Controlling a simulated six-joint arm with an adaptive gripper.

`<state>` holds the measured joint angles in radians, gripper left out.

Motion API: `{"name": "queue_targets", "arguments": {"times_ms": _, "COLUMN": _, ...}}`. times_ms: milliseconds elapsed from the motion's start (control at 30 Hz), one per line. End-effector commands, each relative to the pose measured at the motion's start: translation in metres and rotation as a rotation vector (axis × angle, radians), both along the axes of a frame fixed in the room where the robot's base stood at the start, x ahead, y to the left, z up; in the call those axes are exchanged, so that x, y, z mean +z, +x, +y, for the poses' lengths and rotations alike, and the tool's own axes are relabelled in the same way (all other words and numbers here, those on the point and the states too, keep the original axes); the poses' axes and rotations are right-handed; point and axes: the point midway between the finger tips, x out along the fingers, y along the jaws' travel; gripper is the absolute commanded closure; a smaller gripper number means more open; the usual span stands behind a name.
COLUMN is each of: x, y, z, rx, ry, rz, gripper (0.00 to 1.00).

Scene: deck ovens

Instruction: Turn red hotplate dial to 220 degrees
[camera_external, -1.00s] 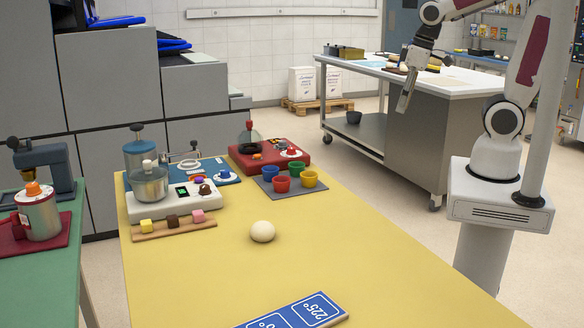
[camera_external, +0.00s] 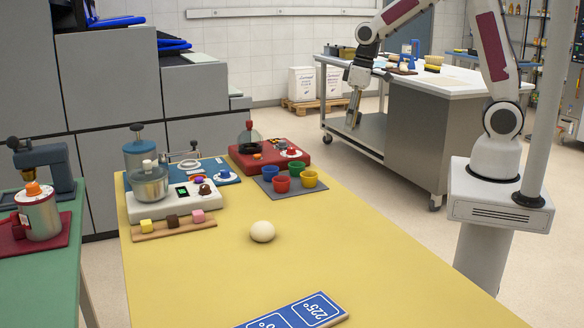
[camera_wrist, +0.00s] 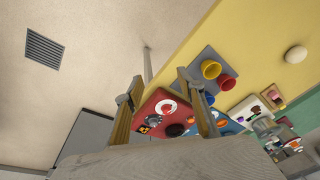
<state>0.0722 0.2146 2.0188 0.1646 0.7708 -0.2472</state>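The red hotplate (camera_external: 240,156) stands at the far end of the yellow table, with a glass vessel on it. Its red dial (camera_external: 291,152) has a white ring and sits at the right side of the hotplate. The dial's setting is too small to read. In the wrist view the red hotplate (camera_wrist: 146,112) and its dial (camera_wrist: 168,106) appear between my fingers. My gripper (camera_external: 352,122) hangs pointing down, right of the hotplate and apart from it. In the wrist view my gripper (camera_wrist: 158,82) is open and empty, its two fingers spread.
A grey tray (camera_external: 262,186) with several coloured cups stands in front of the hotplate. A blue hotplate (camera_external: 230,176) and a white scale-like device (camera_external: 140,211) are to its left. A pale ball (camera_external: 262,231) lies mid-table. The front of the yellow table (camera_external: 200,275) is mostly clear.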

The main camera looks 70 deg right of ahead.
Motion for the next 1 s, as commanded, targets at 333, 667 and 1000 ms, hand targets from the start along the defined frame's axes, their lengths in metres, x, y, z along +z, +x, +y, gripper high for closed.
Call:
{"name": "queue_targets", "arguments": {"times_ms": 333, "x": -0.038, "y": 0.067, "z": -0.002, "rx": 0.078, "ry": 0.015, "rz": -0.037, "gripper": 0.61}}
{"name": "queue_targets", "arguments": {"times_ms": 667, "x": -0.047, "y": 0.13, "z": -0.003, "rx": 0.179, "ry": 0.006, "rz": -0.145, "gripper": 0.61}}
{"name": "queue_targets", "arguments": {"times_ms": 1000, "x": -0.027, "y": 0.159, "z": -0.003, "rx": 0.293, "ry": -0.032, "rz": -0.249, "gripper": 0.61}}
